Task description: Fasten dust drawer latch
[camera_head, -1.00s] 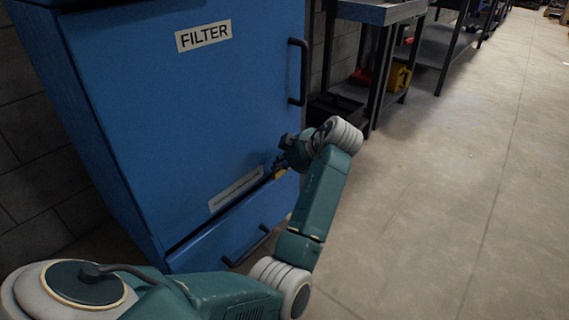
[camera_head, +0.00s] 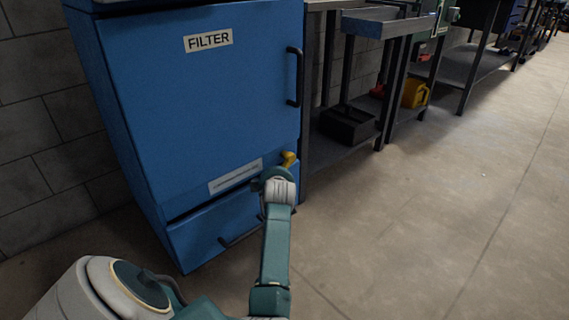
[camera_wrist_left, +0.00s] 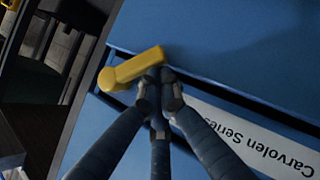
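The blue filter cabinet (camera_head: 200,110) has a low dust drawer (camera_head: 200,238) with a dark handle. A yellow latch (camera_head: 289,158) sits at the right edge near the seam above the drawer. In the left wrist view the latch (camera_wrist_left: 135,69) has a rounded end and a straight lever slanting across near the dark seam. My left gripper's fingers (camera_wrist_left: 162,86) come together at their tips, right by the lever's edge; contact is unclear. In the head view my own wrist hides the fingers. Nothing shows held between them. My right gripper is not in view.
A white label (camera_head: 236,177) is above the drawer. A dark door handle (camera_head: 294,77) projects above the latch. A metal shelf bench (camera_head: 345,150) with a black bin and a yellow container (camera_head: 415,94) stands to the right. The floor at right is clear.

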